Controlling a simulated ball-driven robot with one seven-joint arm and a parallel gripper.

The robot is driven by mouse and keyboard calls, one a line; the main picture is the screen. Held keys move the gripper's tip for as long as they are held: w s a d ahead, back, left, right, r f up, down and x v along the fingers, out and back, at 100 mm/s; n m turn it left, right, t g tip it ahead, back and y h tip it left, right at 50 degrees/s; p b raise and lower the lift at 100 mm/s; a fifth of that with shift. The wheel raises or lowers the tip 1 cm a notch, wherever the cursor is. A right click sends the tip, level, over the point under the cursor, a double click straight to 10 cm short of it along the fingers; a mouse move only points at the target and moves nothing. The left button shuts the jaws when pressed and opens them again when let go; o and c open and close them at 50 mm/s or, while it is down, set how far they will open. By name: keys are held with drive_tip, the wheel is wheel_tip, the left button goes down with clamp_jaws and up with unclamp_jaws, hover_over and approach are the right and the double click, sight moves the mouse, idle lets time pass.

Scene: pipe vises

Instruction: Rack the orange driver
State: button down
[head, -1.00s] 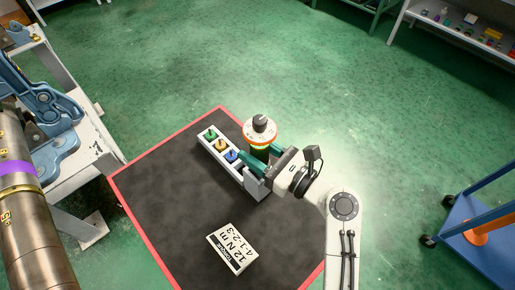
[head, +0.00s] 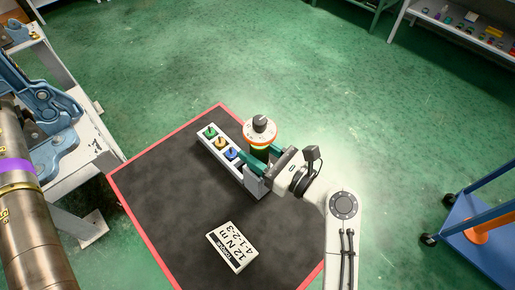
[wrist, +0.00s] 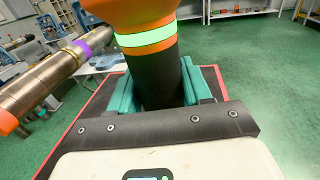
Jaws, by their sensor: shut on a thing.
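The orange driver (head: 260,132) has an orange collar, a dark dial on top, a glowing green band and a black body. My gripper (head: 259,156) is shut on its black body, with one teal finger on each side. The driver looks upright, beside the white block rack (head: 226,165). Its lower end is hidden behind the rack and fingers, so I cannot tell whether it touches anything below. In the wrist view the driver (wrist: 150,55) stands between the teal fingers (wrist: 160,92); its top is cut off.
The rack holds green (head: 211,132), yellow (head: 220,143) and blue (head: 231,154) pieces. A card (head: 232,246) reading "12 N m 4-1-2-3" lies on the red-edged dark mat (head: 170,205). A pipe (head: 25,215) and blue vise stand left; a blue cart (head: 480,245) stands right.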

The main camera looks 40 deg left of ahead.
drive_tip(key=shift+f+b, duration=0.3)
drive_tip(key=shift+f, duration=0.15)
idle(0.5)
drive_tip(key=shift+f+p, duration=0.3)
idle(1.2)
drive_tip(key=shift+c, duration=2)
unclamp_jaws()
drive_tip(key=shift+r, duration=0.1)
drive_tip(key=d+b, duration=0.1)
drive_tip(key=d, duration=0.9)
drive_tip(key=shift+w+d, duration=0.4)
